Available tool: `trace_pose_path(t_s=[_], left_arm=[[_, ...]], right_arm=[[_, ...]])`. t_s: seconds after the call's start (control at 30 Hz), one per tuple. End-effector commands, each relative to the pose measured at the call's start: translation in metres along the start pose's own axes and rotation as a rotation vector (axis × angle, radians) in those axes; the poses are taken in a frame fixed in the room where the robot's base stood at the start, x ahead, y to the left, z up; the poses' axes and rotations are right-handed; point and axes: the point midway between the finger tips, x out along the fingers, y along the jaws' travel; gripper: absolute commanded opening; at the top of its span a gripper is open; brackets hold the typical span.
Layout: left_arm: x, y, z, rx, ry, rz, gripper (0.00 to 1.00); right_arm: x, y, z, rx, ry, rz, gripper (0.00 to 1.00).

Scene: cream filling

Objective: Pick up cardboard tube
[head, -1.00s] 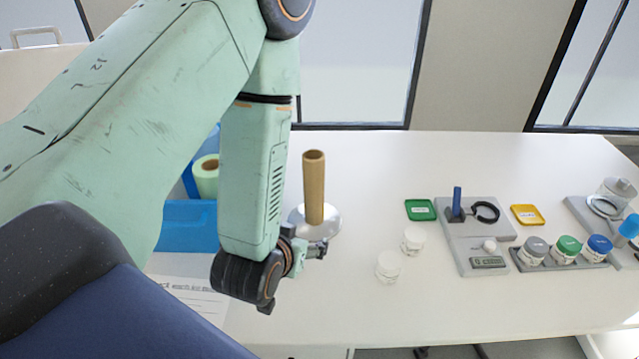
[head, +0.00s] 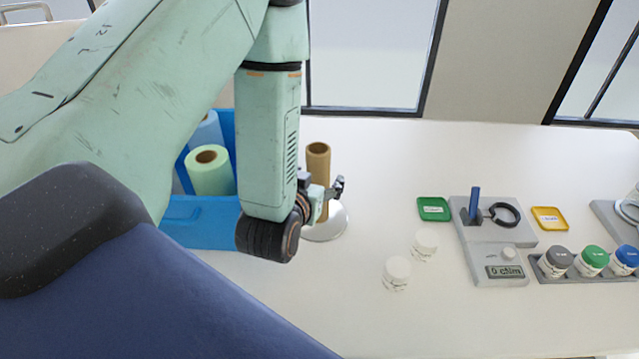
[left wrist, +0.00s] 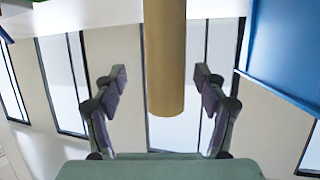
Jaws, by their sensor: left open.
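The brown cardboard tube (head: 318,160) stands upright on a round white base (head: 330,224) on the table, right of the blue bin. My left gripper (head: 338,187) is in front of the tube in the head view and hides part of its lower half. In the left wrist view the tube (left wrist: 164,60) comes down from the top edge, between the two open fingers of the left gripper (left wrist: 162,85). Gaps show between the tube and both fingers there. My right gripper is not in view.
The blue bin (head: 200,228) holds a light green roll (head: 210,172). Two white-lidded jars (head: 397,272) stand right of the base. Further right are a green tray (head: 433,209), a grey stand with a display (head: 505,271), a yellow tray (head: 549,219) and a jar rack (head: 590,278).

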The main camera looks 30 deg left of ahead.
Motion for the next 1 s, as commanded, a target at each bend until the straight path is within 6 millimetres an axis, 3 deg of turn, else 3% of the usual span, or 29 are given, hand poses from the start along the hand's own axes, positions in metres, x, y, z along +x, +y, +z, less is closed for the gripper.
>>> trace_pose_path(t_s=[0.3, 0.57, 1.0], left_arm=[[0.041, -0.005, 0.007, 0.001, 0.0, 0.0, 0.72], [0.046, -0.005, 0.006, 0.001, 0.0, 0.0, 0.72], [0.046, -0.005, 0.006, 0.001, 0.0, 0.0, 0.36]], right_arm=[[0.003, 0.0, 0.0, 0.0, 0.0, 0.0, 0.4], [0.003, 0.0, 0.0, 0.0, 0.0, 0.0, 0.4], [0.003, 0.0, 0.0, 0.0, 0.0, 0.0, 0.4]])
